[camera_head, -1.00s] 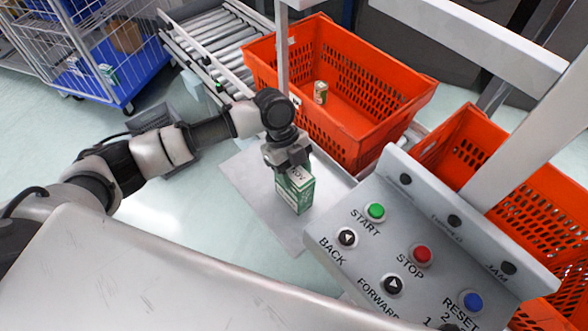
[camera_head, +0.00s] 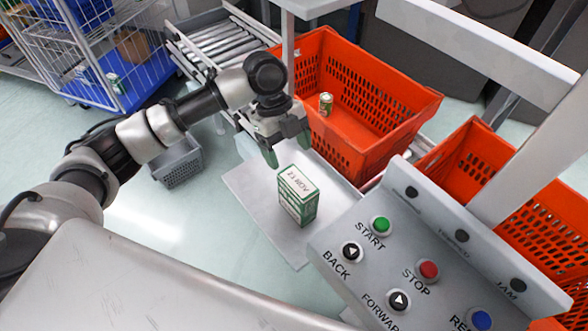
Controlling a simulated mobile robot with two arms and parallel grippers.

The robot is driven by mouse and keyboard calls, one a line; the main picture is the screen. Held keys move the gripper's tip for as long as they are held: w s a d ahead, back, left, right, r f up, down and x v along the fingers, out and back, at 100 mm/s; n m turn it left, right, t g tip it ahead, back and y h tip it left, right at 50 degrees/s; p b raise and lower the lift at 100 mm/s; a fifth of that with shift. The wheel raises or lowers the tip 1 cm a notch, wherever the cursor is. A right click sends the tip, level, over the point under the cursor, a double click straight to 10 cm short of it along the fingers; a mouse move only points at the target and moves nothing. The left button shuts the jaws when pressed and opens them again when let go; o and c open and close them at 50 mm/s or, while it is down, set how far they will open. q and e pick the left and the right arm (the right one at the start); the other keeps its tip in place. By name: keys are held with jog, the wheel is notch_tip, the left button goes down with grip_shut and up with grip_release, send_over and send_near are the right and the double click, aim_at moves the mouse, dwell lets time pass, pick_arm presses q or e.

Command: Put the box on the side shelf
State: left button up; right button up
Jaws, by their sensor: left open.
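The box (camera_head: 298,197) is green and white and stands upright on the flat grey side shelf (camera_head: 254,197). My left gripper (camera_head: 288,150) is open and empty, above and slightly behind the box, with a visible gap between its fingers and the box. Its green-tipped fingers point downward. My right gripper is not in view.
An orange tote (camera_head: 372,112) holding a small can (camera_head: 326,104) sits behind the shelf on the roller conveyor. A control panel (camera_head: 420,262) with coloured buttons stands right of the shelf. Another orange tote (camera_head: 470,150) is at right. A grey basket (camera_head: 180,165) is on the floor.

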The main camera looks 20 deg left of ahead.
pick_arm(q)
jog(key=shift+v, duration=1.4)
